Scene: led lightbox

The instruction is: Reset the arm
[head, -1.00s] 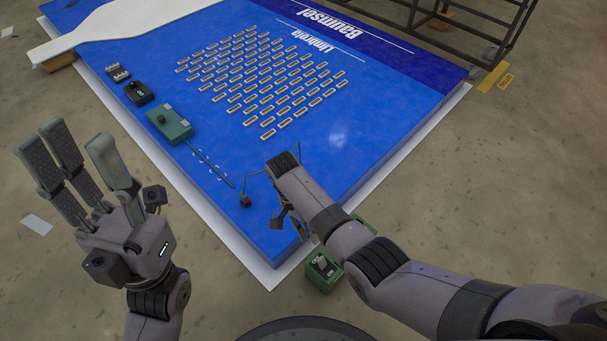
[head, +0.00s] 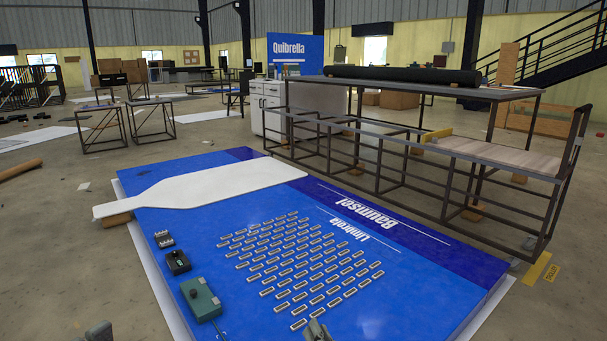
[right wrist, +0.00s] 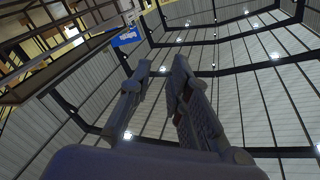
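Only the tips of my right gripper (head: 317,330) show at the bottom middle of the head view, in front of the blue panel (head: 190,238). In the right wrist view its fingers (right wrist: 161,65) stand apart with nothing between them and point up at the roof. A grey tip of my left gripper (head: 98,332) shows at the bottom left edge of the head view. The rest of it is out of frame, so its opening cannot be told.
The panel carries rows of small LED modules (head: 300,265), a green box (head: 201,299), a black device (head: 177,262) and a white paddle-shaped board (head: 215,186). A dark metal frame rack (head: 440,200) stands behind it.

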